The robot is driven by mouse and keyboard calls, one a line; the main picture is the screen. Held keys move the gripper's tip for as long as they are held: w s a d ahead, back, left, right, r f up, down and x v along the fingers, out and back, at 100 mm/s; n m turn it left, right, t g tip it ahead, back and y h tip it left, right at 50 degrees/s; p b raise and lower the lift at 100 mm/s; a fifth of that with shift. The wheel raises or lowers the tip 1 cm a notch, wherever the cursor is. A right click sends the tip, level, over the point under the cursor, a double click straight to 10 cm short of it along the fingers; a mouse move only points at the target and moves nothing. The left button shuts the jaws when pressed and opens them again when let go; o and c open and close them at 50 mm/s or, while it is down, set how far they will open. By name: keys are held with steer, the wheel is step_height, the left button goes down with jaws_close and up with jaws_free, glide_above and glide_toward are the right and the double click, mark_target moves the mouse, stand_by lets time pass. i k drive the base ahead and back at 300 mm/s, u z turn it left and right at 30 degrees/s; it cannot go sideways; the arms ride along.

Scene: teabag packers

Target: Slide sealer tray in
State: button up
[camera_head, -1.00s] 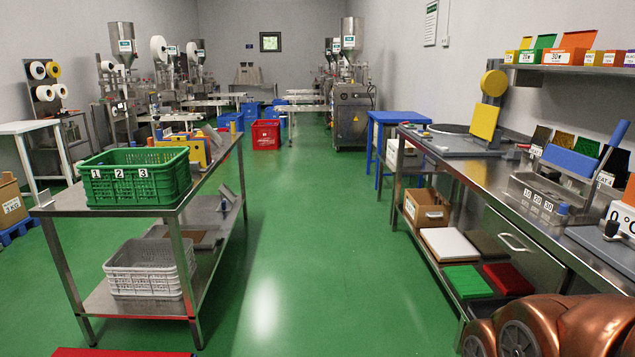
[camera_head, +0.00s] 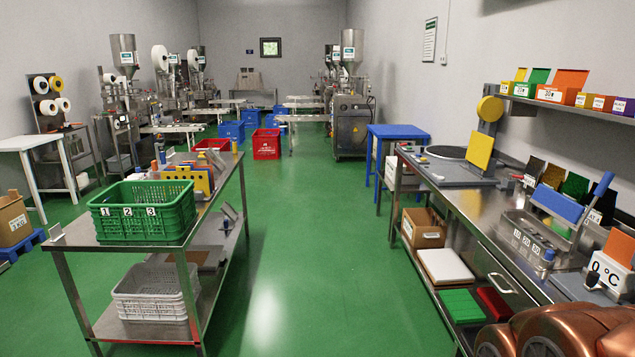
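My gripper is out of view; only copper-coloured links of my arm show at the bottom right. On the right bench (camera_head: 462,195), a metal sealer-like unit (camera_head: 518,222) stands near the right edge. It has a blue bar (camera_head: 559,207) on top, a raised lever (camera_head: 603,184) and number labels on its front. A blue knob (camera_head: 548,256) sits at its near right. I cannot tell which part is the sealer tray, or how far in it is. A grey device (camera_head: 570,288) with a "0 °C" label and dark knob is beside it, partly cut off.
A green crate (camera_head: 143,226) stands on the steel cart (camera_head: 80,235) at left, with a grey crate (camera_head: 155,308) below. A yellow-plated machine (camera_head: 480,150) is farther along the bench. The green floor aisle (camera_head: 310,230) between cart and bench is clear.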

mark_target(593, 283)
steer(key=z, duration=1.4)
steer(key=k, duration=0.5)
steer(key=z, duration=0.85)
steer(key=i, duration=0.85)
steer(key=u, duration=2.35)
